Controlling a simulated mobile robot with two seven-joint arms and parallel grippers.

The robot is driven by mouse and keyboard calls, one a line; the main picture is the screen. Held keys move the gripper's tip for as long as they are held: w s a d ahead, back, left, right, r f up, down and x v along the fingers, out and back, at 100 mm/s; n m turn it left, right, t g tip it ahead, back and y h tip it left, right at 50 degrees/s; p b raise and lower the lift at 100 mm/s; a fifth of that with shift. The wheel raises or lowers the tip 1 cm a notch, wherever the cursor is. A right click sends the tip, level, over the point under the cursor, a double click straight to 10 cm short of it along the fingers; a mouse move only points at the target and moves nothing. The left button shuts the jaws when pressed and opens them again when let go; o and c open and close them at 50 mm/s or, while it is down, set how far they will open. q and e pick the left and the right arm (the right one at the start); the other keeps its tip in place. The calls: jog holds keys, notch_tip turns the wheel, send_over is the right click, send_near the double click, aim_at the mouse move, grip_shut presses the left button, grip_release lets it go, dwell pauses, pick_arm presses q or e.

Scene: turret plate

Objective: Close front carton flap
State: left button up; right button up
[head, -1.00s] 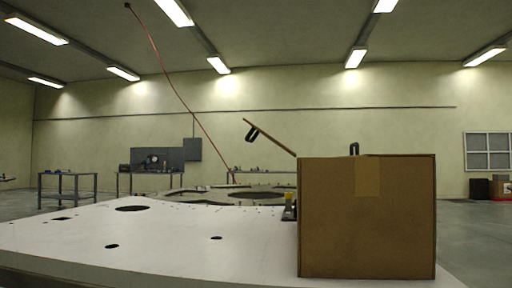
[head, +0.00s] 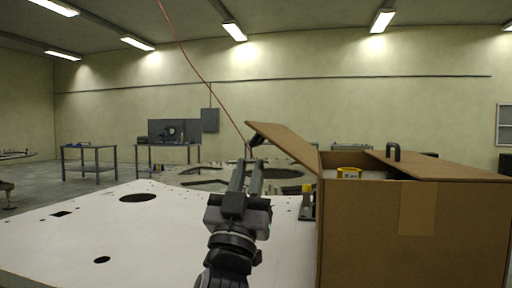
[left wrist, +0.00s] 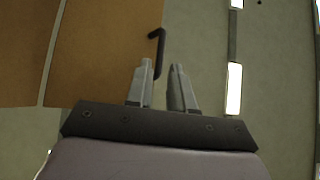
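The brown carton (head: 365,235) stands on the right of the white plate in the head view, a tape strip down its near side. Its left flap (head: 285,143) is raised and slants up to the left. Another flap with a black handle (head: 394,152) lies nearly flat over the right part of the top. My left gripper (head: 250,163) is left of the carton, pointing away from the camera, its fingers apart and empty. In the left wrist view the gripper (left wrist: 161,66) is just below a black handle (left wrist: 157,48) on a brown flap (left wrist: 105,50). My right gripper is not in view.
The white plate (head: 170,235) has several holes and is mostly clear left of the carton. A yellow roll (head: 348,173) shows in the carton's opening. A small yellow and black item (head: 307,203) stands against the carton's left side. A red cable (head: 200,75) hangs behind.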

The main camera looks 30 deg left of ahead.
pick_arm(q)
jog(key=shift+p+x, duration=0.55)
jog(key=shift+x, duration=2.2)
grip_shut()
